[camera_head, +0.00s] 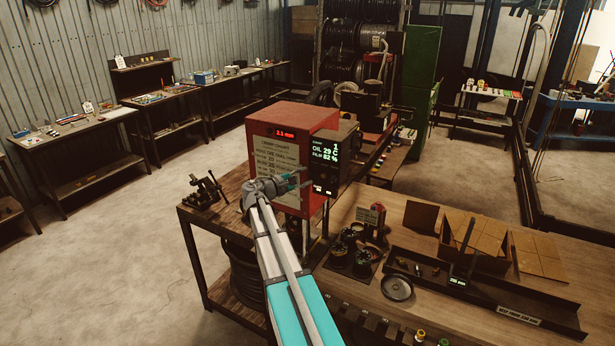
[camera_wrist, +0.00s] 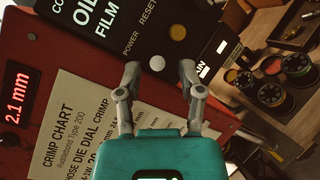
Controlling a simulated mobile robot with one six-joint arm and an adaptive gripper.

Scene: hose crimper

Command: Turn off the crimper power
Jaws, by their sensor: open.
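The red crimper (camera_head: 290,115) stands on the workbench with a lit 2.1 mm readout and a crimp chart on its front. Its black control panel (camera_head: 345,145) shows lit oil and film readings. In the wrist view the panel carries POWER and RESET labels, with a pale round button (camera_wrist: 157,63) in line with POWER and an amber one (camera_wrist: 178,33) in line with RESET. A partly hidden label ending in "AIN" (camera_wrist: 207,60) sits beside my right finger. My gripper (camera_wrist: 159,72) is open and empty, its fingertips either side of the pale button; contact cannot be told.
A small dark vise (camera_head: 205,190) stands left of the crimper. Round dies (camera_head: 340,255), a dish (camera_head: 397,288) and a dark tray (camera_head: 480,290) occupy the wooden bench at the right. Open floor (camera_head: 120,250) lies to the left.

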